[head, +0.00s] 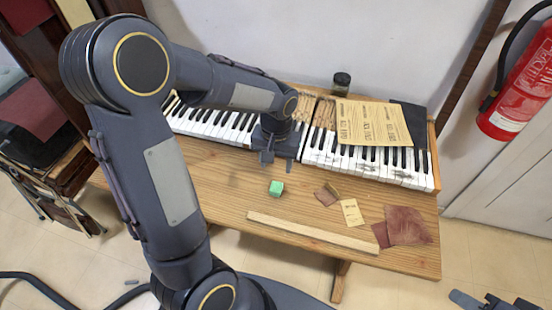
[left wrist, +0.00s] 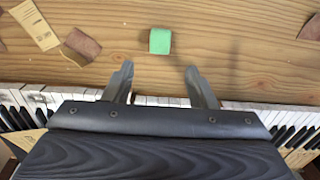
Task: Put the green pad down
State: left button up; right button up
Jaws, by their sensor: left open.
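The green pad (head: 276,187) is a small green block on the bare wooden table in front of the keyboard. In the left wrist view the green pad (left wrist: 160,41) lies beyond the fingertips, between their lines and apart from them. My left gripper (head: 268,157) is over the front edge of the keys, behind the pad. Its two fingers (left wrist: 160,72) are spread with nothing between them. Part of my right gripper (head: 490,302) shows at the bottom right edge of the head view, away from the table. Its jaws are not clear.
The piano keys (head: 345,158) run along the table's back, with a printed sheet (head: 372,122) and a dark jar (head: 341,82) behind. Sandpaper pieces (head: 407,226), a small card (head: 351,212) and a wooden strip (head: 310,232) lie in front. Table left of the pad is clear.

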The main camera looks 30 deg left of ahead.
pick_arm(q)
jog(key=s+d+r+t+h, duration=0.2)
jog(key=s+r, duration=0.3)
jog(key=s, duration=0.3)
jog(key=s+d+r+m+t+h, duration=0.1)
jog(key=s+d+r+t, duration=0.1)
jog(key=s+r, duration=0.3)
jog(key=s+t, duration=0.1)
jog(key=s, duration=0.3)
jog(key=shift+r+t+h, duration=0.15)
jog(key=shift+t+h, duration=0.15)
jog(key=shift+h, duration=0.1)
jog(key=shift+c, duration=0.2)
